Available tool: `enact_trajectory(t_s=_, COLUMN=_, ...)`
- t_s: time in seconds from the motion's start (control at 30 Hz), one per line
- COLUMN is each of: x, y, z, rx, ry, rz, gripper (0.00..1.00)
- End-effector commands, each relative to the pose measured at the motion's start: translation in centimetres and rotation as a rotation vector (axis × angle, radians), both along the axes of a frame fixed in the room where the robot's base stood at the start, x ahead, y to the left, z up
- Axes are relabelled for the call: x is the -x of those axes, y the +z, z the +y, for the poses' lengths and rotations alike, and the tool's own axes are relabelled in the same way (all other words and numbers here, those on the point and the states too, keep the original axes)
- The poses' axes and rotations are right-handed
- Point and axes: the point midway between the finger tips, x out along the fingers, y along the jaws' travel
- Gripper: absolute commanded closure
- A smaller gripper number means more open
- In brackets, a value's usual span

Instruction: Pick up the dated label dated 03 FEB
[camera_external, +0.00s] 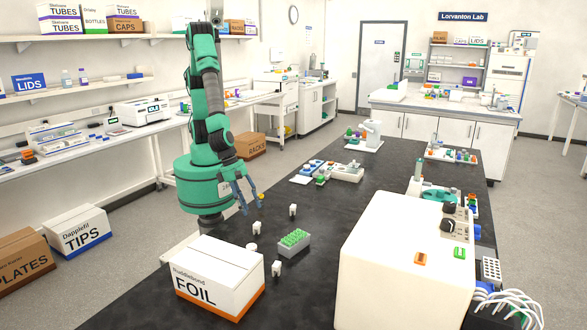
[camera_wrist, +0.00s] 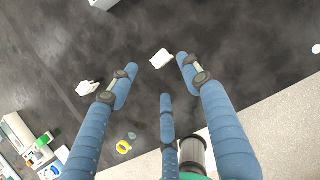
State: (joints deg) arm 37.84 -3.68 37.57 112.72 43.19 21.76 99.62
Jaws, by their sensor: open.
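Several small white pieces that look like the labels stand on the dark bench in the external view: one at the back (camera_external: 292,210), one left of the green rack (camera_external: 256,228) and one in front of it (camera_external: 277,268). Their dates are too small to read, so I cannot tell which is 03 FEB. My gripper (camera_external: 246,197) is open and empty above the bench, behind these pieces. In the wrist view its blue fingers (camera_wrist: 158,72) are spread; one white piece (camera_wrist: 161,58) shows between the fingertips and another (camera_wrist: 88,88) left of them.
A green-topped rack (camera_external: 293,241) stands among the white pieces. A FOIL box (camera_external: 218,276) is at the front left and a large white machine (camera_external: 405,260) at the right. Bare bench lies between.

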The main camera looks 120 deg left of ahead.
Motion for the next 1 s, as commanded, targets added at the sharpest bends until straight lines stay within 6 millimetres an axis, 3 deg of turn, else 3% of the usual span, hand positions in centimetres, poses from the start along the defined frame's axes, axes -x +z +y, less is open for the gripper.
enact_trajectory(t_s=0.2, x=-0.9, y=-2.2, z=0.1, rx=0.000, ry=0.001, rz=0.000, gripper=0.52)
enact_trajectory(t_s=0.73, x=-1.2, y=-2.8, z=0.1, rx=0.000, ry=0.001, rz=-0.001, gripper=0.52)
enact_trajectory(t_s=1.0, x=-2.0, y=-5.5, z=0.0, rx=0.000, ry=0.000, rz=0.000, gripper=0.52)
